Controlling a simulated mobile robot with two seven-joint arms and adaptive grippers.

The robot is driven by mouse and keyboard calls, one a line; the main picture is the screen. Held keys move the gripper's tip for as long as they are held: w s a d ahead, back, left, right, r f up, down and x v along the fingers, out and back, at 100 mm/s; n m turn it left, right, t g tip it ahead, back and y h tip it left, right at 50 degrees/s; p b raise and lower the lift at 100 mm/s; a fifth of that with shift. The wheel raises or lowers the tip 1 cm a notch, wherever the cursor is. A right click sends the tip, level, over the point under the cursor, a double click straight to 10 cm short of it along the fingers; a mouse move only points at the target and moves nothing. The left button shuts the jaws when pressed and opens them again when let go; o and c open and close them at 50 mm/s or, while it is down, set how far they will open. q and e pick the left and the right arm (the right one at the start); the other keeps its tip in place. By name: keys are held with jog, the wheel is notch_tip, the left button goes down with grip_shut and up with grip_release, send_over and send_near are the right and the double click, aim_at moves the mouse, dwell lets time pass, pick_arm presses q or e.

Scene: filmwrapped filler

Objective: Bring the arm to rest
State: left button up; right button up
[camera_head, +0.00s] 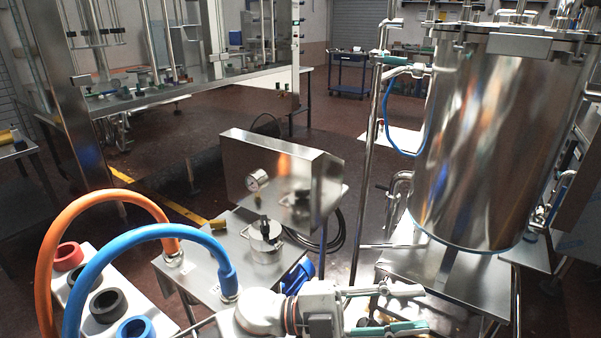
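My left gripper (422,308) is at the bottom of the head view, pointing right. Its two pale fingers with teal pads are spread apart, and nothing shows between them. My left arm's white and grey wrist (262,312) comes in from the bottom edge, in front of a low steel table. My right gripper is not in view.
A large steel tank (490,140) stands on the right. A steel box with a gauge (270,175) and a small lidded pot (264,240) are behind my wrist. Orange (70,225) and blue (125,238) hoses arch at left. Open floor lies behind.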

pick_arm(q)
jog(key=w+a+f+n+t+y, duration=0.2)
jog(key=w+a+f+n+t, duration=0.2)
jog(key=w+a+n+t, duration=0.75)
jog(key=s+a+f+n+t+y, duration=0.2)
jog(key=a+f+n+t+y, duration=0.55)
jog(key=f+n, duration=0.35)
jog(key=s+a+f+n+g+y, duration=0.2)
jog(key=s+a+f+y, duration=0.2)
jog(key=s+a+f, duration=0.3)
jog(key=s+a+f+n+g+y, duration=0.2)
jog(key=s+a+f, duration=0.4)
jog(key=a+f, duration=0.4)
notch_tip(320, 180, down, 4)
jog(key=shift+s+a+f+g+y, duration=0.15)
jog(key=shift+s+a+g+y, duration=0.2)
jog(key=shift+g+y, duration=0.55)
jog(key=shift+s+a+f, duration=0.2)
jog(key=shift+s, duration=0.15)
jog(key=shift+c, duration=0.6)
jog(key=shift+s+a, duration=0.1)
